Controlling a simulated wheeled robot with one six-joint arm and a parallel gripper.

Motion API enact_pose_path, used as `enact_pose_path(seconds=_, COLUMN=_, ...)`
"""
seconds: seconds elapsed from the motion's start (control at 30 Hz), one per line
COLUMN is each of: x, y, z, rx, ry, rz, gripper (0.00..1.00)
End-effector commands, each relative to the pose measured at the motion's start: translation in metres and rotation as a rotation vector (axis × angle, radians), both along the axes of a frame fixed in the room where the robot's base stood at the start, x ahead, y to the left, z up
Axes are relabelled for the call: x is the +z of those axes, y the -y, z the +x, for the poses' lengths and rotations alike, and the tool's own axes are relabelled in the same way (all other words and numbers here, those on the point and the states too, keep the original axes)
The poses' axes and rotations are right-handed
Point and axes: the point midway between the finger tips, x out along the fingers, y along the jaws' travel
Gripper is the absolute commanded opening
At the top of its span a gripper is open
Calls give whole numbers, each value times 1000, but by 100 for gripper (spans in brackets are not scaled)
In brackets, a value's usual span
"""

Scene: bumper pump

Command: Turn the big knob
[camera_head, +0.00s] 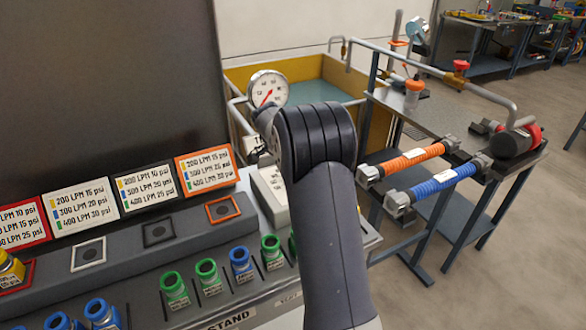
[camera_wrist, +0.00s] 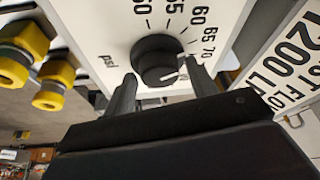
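The big knob (camera_wrist: 157,58) is round and black with a white pointer line, on a white panel with a printed psi scale in the wrist view. Its pointer line faces right, beyond the 70 mark. My gripper (camera_wrist: 160,70) has its two dark fingers apart, one at the knob's lower left and one at its right. The fingertips appear very close to the knob's sides. I cannot tell whether they touch it. In the head view, my arm hides the knob and the fingers.
Yellow-and-grey fittings (camera_wrist: 52,80) are left of the panel, and a flow sign (camera_wrist: 290,55) is at right. In the head view, a pressure gauge (camera_head: 268,90) stands beyond my wrist. Coloured couplings (camera_head: 240,262) line the console at left. A side table (camera_head: 440,120) with hoses is at right.

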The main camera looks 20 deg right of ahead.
Motion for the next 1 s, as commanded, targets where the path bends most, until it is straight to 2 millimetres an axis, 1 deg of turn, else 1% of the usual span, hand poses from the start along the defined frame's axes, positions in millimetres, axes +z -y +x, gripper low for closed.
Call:
enact_pose_path(seconds=0.03, x=0, y=0, z=0, rx=0, ry=0, rz=0, gripper=58)
enact_pose_path(seconds=0.1, x=0, y=0, z=0, rx=0, ry=0, rz=0, gripper=63)
enact_pose_path(seconds=0.33, x=1, y=0, z=0, rx=0, ry=0, rz=0, gripper=63)
enact_pose_path(seconds=0.43, x=7, y=-2, z=0, rx=1, ry=2, rz=-1, gripper=63)
enact_pose_path(seconds=0.57, x=26, y=-10, z=-3, rx=2, ry=4, rz=-1, gripper=63)
enact_pose_path(seconds=0.8, x=72, y=-28, z=-8, rx=1, ry=3, rz=-1, gripper=63)
enact_pose_path(seconds=0.9, x=85, y=-34, z=-10, rx=2, ry=2, rz=-1, gripper=63)
enact_pose_path(seconds=1.0, x=95, y=-38, z=-11, rx=0, ry=1, rz=-1, gripper=63)
